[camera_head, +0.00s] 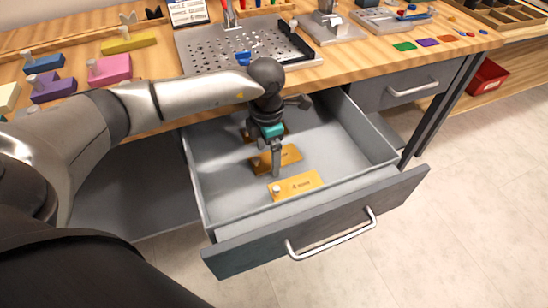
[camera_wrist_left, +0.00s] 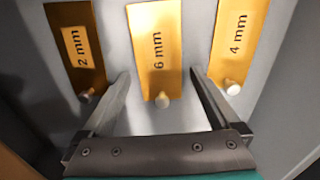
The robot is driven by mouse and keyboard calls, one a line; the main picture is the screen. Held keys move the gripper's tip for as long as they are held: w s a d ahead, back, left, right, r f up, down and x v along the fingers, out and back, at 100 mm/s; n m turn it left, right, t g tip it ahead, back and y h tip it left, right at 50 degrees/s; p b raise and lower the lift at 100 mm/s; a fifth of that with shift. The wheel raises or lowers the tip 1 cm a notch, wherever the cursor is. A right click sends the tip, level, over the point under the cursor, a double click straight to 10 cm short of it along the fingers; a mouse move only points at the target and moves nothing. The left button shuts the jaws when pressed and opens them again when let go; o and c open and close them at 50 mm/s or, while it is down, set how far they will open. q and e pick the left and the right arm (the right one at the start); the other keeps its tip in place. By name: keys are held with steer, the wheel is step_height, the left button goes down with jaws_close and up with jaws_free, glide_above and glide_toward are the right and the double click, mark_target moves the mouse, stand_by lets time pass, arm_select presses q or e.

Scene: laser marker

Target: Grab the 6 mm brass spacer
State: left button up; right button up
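The 6 mm brass spacer (camera_wrist_left: 155,40) is a gold plate with a pale round knob (camera_wrist_left: 162,99), in the middle of three in the left wrist view. In the head view it is the middle plate (camera_head: 290,156) in the open drawer, partly covered by my gripper. My left gripper (camera_head: 276,172) points down into the drawer. In the left wrist view it is open (camera_wrist_left: 160,78), one finger on each side of the 6 mm spacer and its knob; I see nothing gripped. Whether the fingers are level with the knob I cannot tell. My right gripper is not in view.
The 2 mm spacer (camera_wrist_left: 77,40) and the 4 mm spacer (camera_wrist_left: 238,40) flank it closely. Grey drawer walls (camera_head: 362,130) surround them, with the drawer front (camera_head: 400,204) nearest. The wooden bench (camera_head: 160,65) stands behind, holding a perforated plate (camera_head: 205,55) and coloured blocks.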

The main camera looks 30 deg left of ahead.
arm_select(q)
jaws_close()
stand_by(0.6)
